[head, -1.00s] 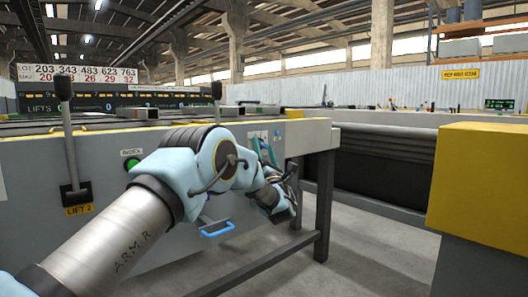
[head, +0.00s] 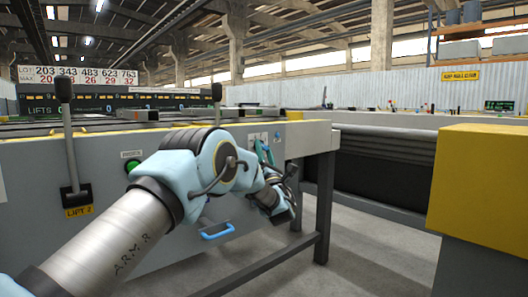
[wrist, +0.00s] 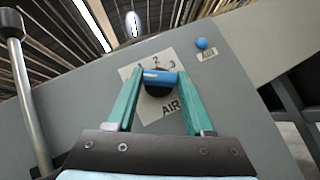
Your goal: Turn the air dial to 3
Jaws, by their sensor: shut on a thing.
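The air dial (wrist: 158,78) shows in the wrist view as a blue bar grip on a dark round base. It sits on a white plate (wrist: 163,106) marked AIR, with 2 above it and 3 to its upper right. A small white mark is on the bar, left of its middle; I cannot tell exactly which number it points to. My gripper (wrist: 158,86) has its two green fingers shut on the bar, one at each end. In the head view my gripper (head: 264,152) is at the panel's right end, and the dial is hard to make out there.
A small blue knob (wrist: 201,43) with its own label is right of the dial. The Lift 2 lever (head: 68,140), a green button (head: 132,166) and a blue handle (head: 217,231) are on the panel. A yellow-topped block (head: 480,185) stands at right.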

